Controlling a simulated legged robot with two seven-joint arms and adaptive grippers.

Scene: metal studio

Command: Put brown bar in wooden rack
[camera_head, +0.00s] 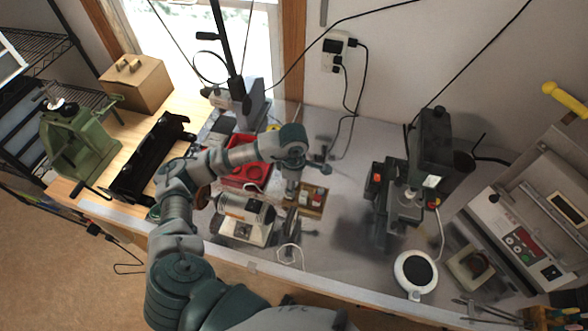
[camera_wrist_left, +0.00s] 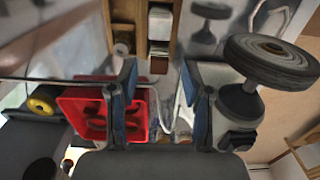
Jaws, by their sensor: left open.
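The wooden rack (camera_head: 315,211) is a small brown tray with compartments on the metal bench, in the middle of the head view. It also shows at the top of the left wrist view (camera_wrist_left: 176,32), holding pale, red and round pieces. My left gripper (camera_head: 291,197) points down at the rack's left side and partly hides it. In the left wrist view its two blue-padded fingers (camera_wrist_left: 157,78) stand apart with nothing gripped between them. My right gripper is out of view.
A grinder (camera_head: 240,218) with a wheel (camera_wrist_left: 272,58) stands close to my left gripper. The red bin (camera_head: 262,155) is behind my forearm. A dark drill press (camera_head: 430,150) stands to the right, with a round white-rimmed pad (camera_head: 415,272) in front. Loose cables cross the bench.

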